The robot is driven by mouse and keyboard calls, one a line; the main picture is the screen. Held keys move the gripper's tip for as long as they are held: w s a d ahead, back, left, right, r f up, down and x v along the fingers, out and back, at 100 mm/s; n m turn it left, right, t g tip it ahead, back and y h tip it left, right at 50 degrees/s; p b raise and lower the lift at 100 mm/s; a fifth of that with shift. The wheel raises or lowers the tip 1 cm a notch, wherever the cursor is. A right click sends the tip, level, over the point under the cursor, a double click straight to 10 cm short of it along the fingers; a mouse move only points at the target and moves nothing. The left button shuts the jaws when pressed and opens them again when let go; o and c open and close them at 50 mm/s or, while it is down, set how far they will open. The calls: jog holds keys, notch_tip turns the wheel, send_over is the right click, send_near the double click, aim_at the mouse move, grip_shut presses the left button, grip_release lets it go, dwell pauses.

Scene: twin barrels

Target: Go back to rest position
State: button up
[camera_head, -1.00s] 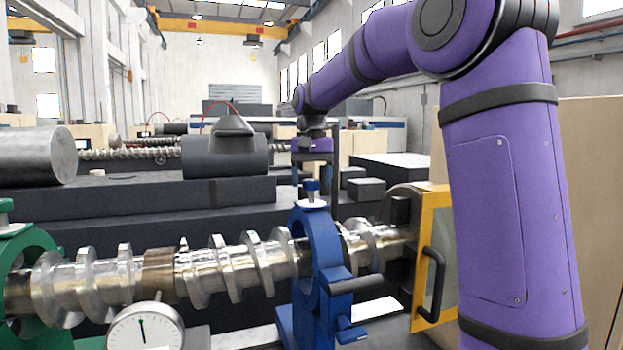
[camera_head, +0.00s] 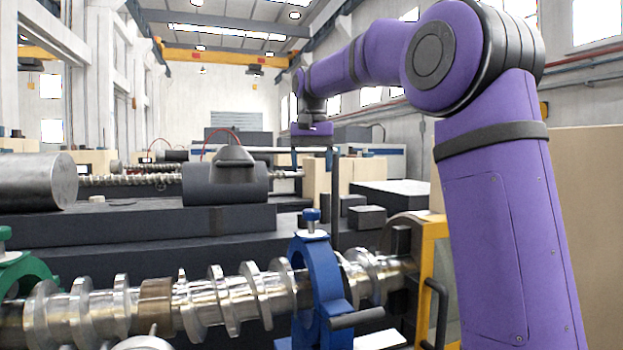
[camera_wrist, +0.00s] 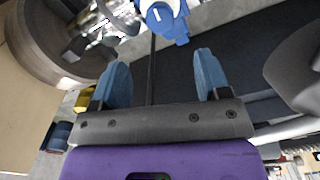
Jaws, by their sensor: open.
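My gripper (camera_wrist: 160,80) is open in the wrist view, with two blue fingers apart and nothing between them. In the head view my gripper (camera_head: 313,158) is at the end of my purple arm, above and behind the blue clamp ring (camera_head: 318,275). The blue clamp ring stands around the metal screw shaft (camera_head: 235,300), and its blue top knob (camera_head: 311,220) is below my gripper and apart from it. In the wrist view the blue knob (camera_wrist: 160,14) shows at the top, beyond the fingertips.
A green clamp ring (camera_head: 28,272) is at the left end of the shaft. A dial gauge (camera_head: 145,342) is cut off at the bottom edge. A yellow-framed housing (camera_head: 432,262) stands at the right end. Dark machine beds and a metal cylinder (camera_head: 38,182) lie behind. The air above the shaft is clear.

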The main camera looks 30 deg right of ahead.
jog(key=shift+r, duration=0.2)
dwell(0.4)
jog(key=s+a+f+n+t, duration=0.1)
jog(key=s+a+f, duration=0.15)
jog(key=s, duration=0.55)
jog(key=s+a+f+n+t, duration=0.2)
jog(key=s+a, duration=0.1)
jog(key=s, duration=0.5)
jog(key=s+a+f+n+t, duration=0.2)
jog(key=s+f, duration=1.1)
jog(key=s, duration=0.2)
jog(key=shift+s+a+f+n, duration=0.2)
jog(key=shift+a+f+n, duration=0.05)
jog(key=shift+a+n, duration=0.1)
dwell(1.4)
